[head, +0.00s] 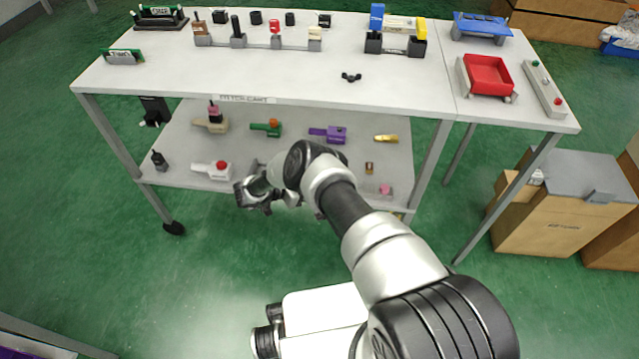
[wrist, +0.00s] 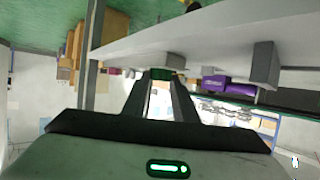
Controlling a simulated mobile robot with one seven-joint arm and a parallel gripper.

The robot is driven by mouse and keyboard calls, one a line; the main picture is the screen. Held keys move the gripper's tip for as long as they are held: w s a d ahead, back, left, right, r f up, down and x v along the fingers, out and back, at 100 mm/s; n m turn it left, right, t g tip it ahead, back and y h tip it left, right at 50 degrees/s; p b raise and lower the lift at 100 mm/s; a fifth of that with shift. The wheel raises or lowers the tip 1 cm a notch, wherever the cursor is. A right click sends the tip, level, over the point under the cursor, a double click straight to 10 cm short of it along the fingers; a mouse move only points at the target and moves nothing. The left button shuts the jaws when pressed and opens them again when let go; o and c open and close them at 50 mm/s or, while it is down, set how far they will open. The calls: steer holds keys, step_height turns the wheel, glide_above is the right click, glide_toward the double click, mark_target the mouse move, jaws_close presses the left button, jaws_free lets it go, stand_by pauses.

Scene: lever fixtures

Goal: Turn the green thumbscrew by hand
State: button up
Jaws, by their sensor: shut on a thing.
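The green thumbscrew (wrist: 162,74) shows in the wrist view as a small dark green piece at the tips of my gripper's fingers. My gripper (wrist: 160,80) is shut on it. The two fingers stand a little apart with the green piece between their ends. In the head view my gripper (head: 290,200) is low at the front edge of the lower shelf (head: 235,166), reaching to the right. My arm hides the thumbscrew there. How far the thumbscrew is turned cannot be seen.
On the lower shelf stand a purple fixture (head: 330,134), a green fixture with an orange knob (head: 267,128) and a white one with a red knob (head: 213,170). The tabletop (head: 280,77) overhangs the shelf. Cardboard boxes (head: 545,220) stand at right.

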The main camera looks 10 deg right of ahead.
steer(key=shift+w+d+r+m+g+h, duration=0.15)
steer(key=shift+m+g+h, duration=0.15)
steer(key=shift+m+g, duration=0.5)
steer(key=o, duration=1)
steer(key=shift+o, duration=0.2)
steer(key=v, duration=1.7)
steer(key=shift+a, duration=0.25)
